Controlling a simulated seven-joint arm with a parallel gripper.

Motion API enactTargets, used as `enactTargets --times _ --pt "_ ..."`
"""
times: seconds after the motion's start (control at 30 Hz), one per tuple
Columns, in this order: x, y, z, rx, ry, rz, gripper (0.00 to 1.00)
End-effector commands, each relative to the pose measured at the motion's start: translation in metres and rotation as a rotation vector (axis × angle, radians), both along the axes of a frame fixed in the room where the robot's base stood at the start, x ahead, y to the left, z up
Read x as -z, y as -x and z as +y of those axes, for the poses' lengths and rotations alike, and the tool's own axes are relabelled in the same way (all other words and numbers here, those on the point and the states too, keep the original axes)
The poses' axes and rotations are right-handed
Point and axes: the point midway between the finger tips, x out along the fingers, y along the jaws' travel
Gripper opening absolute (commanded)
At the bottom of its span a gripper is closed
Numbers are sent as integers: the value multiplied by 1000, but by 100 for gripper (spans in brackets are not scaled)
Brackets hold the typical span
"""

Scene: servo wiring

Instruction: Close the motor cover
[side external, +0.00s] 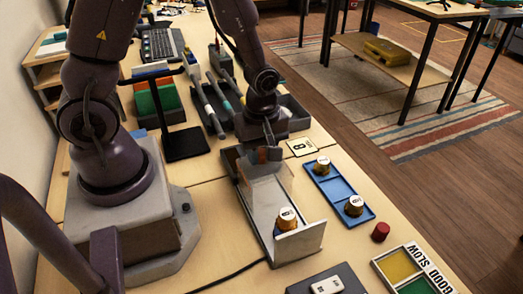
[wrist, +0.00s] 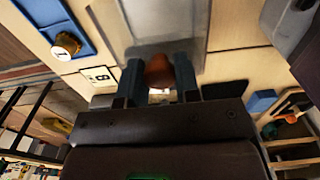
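A long grey-white motor housing (side external: 259,225) lies on the table, with a raised plate at its near end. A gold motor with a white numbered cap (side external: 286,219) sits at that near end. A clear, see-through cover (side external: 279,180) stands tilted over the far part of the housing, so the motor is uncovered. An orange-brown knob (wrist: 158,71) is at the cover's far end. My gripper (wrist: 159,77) has one finger on each side of the knob and appears shut on it. In the side view my gripper (side external: 265,154) is low at the housing's far end; its fingertips are partly hidden.
A blue tray (side external: 336,194) with two capped motors lies right of the housing. A numbered card (side external: 302,147) is beside my gripper. A red cylinder (side external: 380,232) and a sorting tray (side external: 377,262) are at the near right. A black stand (side external: 185,144) is left.

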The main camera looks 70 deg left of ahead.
Motion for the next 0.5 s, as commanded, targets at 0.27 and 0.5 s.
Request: enactTargets --times 0.27,0.5 --pt "0 -1 -17 8 0 0 0" --pt "-1 -1 -63 10 0 -3 0"
